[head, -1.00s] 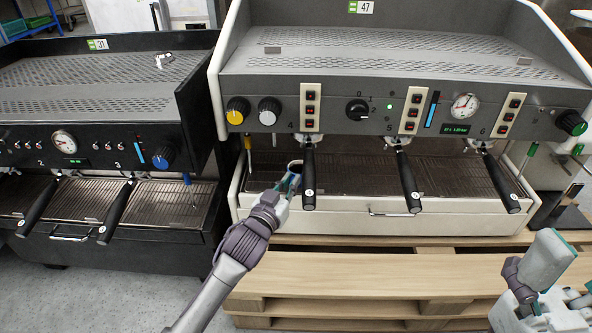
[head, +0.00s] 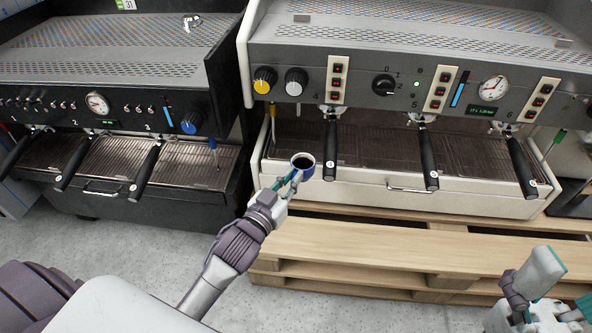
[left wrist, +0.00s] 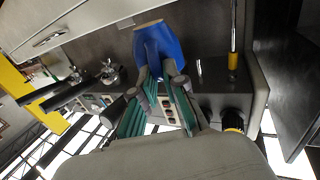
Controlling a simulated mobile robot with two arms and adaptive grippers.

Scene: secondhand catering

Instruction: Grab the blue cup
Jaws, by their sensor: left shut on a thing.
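The blue cup (head: 303,162) is small, with a white rim and a dark inside. In the head view it is in front of the white-sided espresso machine's drip tray, left of a black portafilter handle. My left gripper (head: 290,181) is shut on the cup. In the left wrist view the blue cup (left wrist: 158,52) sits between the fingertips of my left gripper (left wrist: 163,85). My right gripper (head: 535,290) is at the lower right of the head view, away from the cup; whether its fingers are open is unclear.
The white-sided espresso machine (head: 400,198) stands on a wooden pallet (head: 400,252). Black portafilter handles (head: 329,150) stick out near the cup. A black espresso machine (head: 110,205) stands to the left. Grey floor (head: 130,245) is free in front.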

